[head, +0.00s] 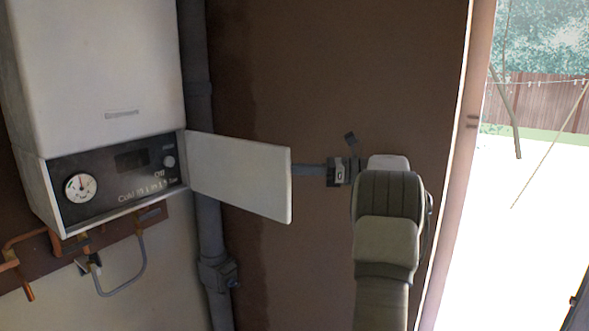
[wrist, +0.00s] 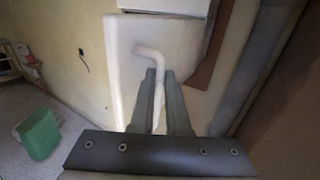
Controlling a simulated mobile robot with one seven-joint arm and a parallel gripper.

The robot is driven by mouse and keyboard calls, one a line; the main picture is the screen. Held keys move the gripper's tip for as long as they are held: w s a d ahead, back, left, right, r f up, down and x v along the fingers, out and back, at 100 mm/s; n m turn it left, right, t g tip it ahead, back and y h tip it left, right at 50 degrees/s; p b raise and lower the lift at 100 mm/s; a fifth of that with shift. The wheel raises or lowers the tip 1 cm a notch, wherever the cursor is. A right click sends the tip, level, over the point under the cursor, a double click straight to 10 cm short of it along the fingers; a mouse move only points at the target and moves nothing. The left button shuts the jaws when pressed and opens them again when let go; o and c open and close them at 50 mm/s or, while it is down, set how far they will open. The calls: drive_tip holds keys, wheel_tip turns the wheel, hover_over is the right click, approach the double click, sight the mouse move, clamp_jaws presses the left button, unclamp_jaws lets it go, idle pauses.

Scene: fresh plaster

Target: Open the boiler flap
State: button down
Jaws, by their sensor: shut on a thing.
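The white boiler (head: 95,70) hangs at the left of the head view, its dark control panel (head: 115,182) with a round gauge uncovered. The white boiler flap (head: 240,177) stands swung out to the right from the panel's right edge. My gripper (head: 300,170) reaches in from the right, its tips hidden behind the flap's free edge. In the wrist view a pale panel, seemingly the flap (wrist: 120,60), carries a white bent handle (wrist: 148,52). My gripper's fingers (wrist: 163,80) are shut on this handle, one on each side.
A grey vertical pipe (head: 205,170) runs behind the flap. Copper pipes (head: 40,240) hang below the boiler. The brown wall (head: 300,70) is close behind my arm. A bright doorway (head: 530,220) opens at the right. A green bin (wrist: 40,135) stands on the floor.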

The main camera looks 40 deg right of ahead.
drive_tip(key=c, duration=1.4)
unclamp_jaws()
drive_tip(key=shift+w+a+f, duration=0.15)
drive_tip(key=shift+f, duration=0.05)
drive_tip(key=o, duration=0.5)
drive_tip(key=shift+w+f, duration=0.1)
drive_tip(key=shift+w, duration=0.25)
drive_tip(key=v, duration=1.8)
drive_tip(key=shift+s+a+b, duration=0.1)
drive_tip(key=shift+a+b, duration=0.05)
drive_tip(key=shift+b, duration=0.15)
drive_tip(key=shift+c, duration=0.2)
